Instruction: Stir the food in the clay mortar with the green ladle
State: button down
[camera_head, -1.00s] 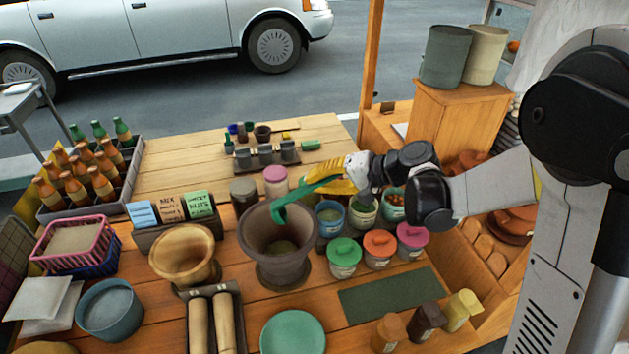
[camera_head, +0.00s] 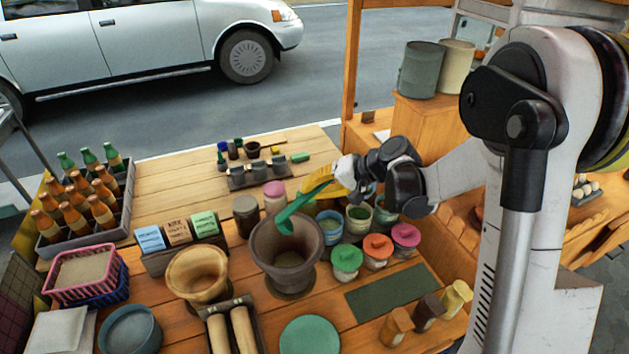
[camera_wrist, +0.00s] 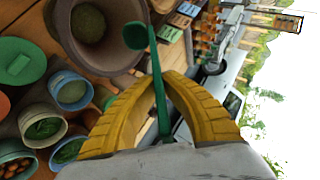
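The clay mortar (camera_head: 286,255) stands on the wooden table, a brown wide-mouthed bowl with some greenish food (camera_head: 289,259) at its bottom. My gripper (camera_head: 330,187) has yellow fingers and is shut on the handle of the green ladle (camera_head: 300,206). The ladle slants down to the left, with its bowl at the mortar's mouth near the upper rim. In the wrist view the fingers (camera_wrist: 164,80) close around the ladle handle (camera_wrist: 158,95), and the ladle's head (camera_wrist: 136,36) shows beside the mortar's opening (camera_wrist: 100,30). I cannot tell whether the ladle touches the rim.
Open jars (camera_head: 358,220) and lidded jars (camera_head: 376,250) crowd the mortar's right side. A smaller tan bowl (camera_head: 197,275) stands to its left, with rolling pins (camera_head: 231,335) in front. A teal plate (camera_head: 310,336) and a dark green mat (camera_head: 388,292) lie near the front. A bottle crate (camera_head: 120,215) is at far left.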

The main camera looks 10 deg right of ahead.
jog(key=a+r+h+p, duration=0.1)
jog(key=p, duration=0.1)
jog(key=a+r+h+p, duration=0.1)
jog(key=a+p, duration=0.1)
jog(key=a+r+n+h+p, duration=0.1)
jog(key=a+h+p, duration=0.1)
jog(key=shift+g, duration=0.3)
jog(key=a+f+n+h+b, duration=0.1)
jog(key=a+h, duration=0.5)
jog(key=a, duration=0.1)
jog(key=shift+d+f, duration=0.15)
